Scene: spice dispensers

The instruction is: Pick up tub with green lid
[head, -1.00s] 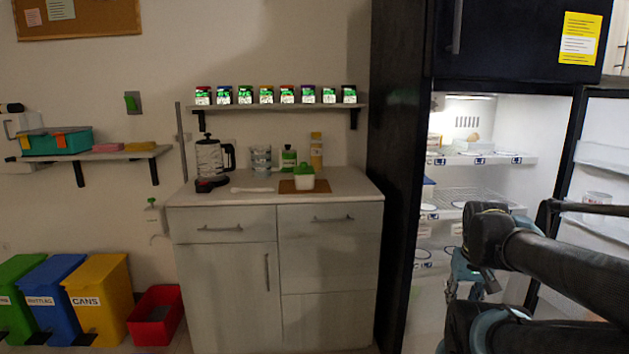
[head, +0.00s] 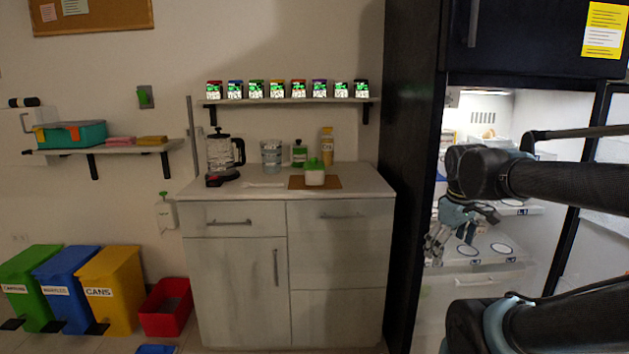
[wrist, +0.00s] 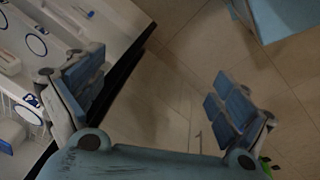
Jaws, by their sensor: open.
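A white tub with a green lid (head: 315,173) stands upright on a brown board (head: 331,183) on the cabinet's countertop, in the head view. My gripper (head: 433,250) hangs pointing down in front of the open fridge, to the right of the cabinet and well apart from the tub. In the wrist view, my gripper (wrist: 155,95) has its blue-padded fingers spread wide, with only floor between them. The tub does not show in the wrist view.
Behind the tub stand a yellow bottle (head: 327,146), a green-labelled bottle (head: 299,153) and clear containers (head: 271,156). A coffee press (head: 222,154) stands left. Spice jars line a shelf (head: 290,101) above. The black fridge side (head: 408,160) separates my gripper from the counter.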

